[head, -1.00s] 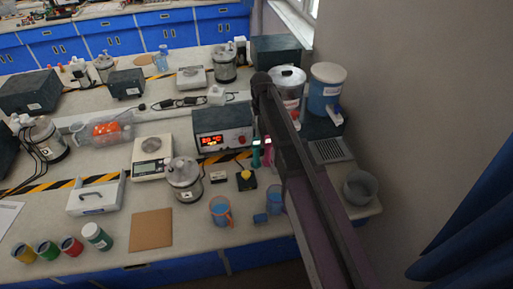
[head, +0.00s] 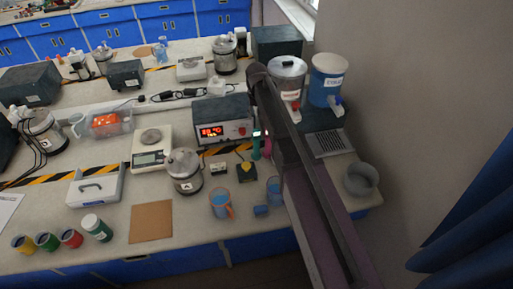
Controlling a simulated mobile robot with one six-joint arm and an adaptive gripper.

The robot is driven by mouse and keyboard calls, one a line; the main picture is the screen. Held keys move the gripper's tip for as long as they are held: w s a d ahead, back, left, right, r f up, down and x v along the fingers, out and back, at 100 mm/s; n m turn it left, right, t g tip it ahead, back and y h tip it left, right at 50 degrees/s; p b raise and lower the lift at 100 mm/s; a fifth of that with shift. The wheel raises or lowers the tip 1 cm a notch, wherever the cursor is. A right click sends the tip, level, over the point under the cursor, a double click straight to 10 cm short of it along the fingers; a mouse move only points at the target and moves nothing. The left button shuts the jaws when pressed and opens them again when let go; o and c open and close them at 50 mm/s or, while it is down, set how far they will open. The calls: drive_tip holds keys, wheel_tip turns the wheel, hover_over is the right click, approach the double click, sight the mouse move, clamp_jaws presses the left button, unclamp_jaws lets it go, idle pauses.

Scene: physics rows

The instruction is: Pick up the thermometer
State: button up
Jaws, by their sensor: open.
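A slim upright teal object with a dark top and a small pale display (head: 257,146) stands beside the right end of the grey instrument box; it looks like the thermometer, but it is too small to be sure. A pink object (head: 267,147) is close against its right side, partly hidden by my arm. My arm runs up from the bottom right and passes just right of the teal object. My gripper cannot be made out; the arm's far end shows no fingers.
The grey box with a red display (head: 223,120) stands behind. A glass jar (head: 185,175), an orange-handled blue cup (head: 220,204), a yellow-topped dark box (head: 246,174) and a small blue block (head: 261,211) are in front. A wall (head: 420,110) bounds the right.

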sight(256, 129)
wheel_tip(256, 129, down, 7)
drive_tip(key=b, duration=0.6)
drive_tip(key=shift+r, duration=0.15)
idle(0.3)
drive_tip(key=f+b, duration=0.1)
drive_tip(key=w+f+b, duration=0.1)
drive_tip(key=f+b, duration=0.1)
drive_tip(key=shift+w+f, duration=0.1)
drive_tip(key=shift+f+b, duration=1)
drive_tip(key=shift+b, duration=0.15)
drive_tip(key=shift+a, duration=0.1)
drive_tip(key=c, duration=0.7)
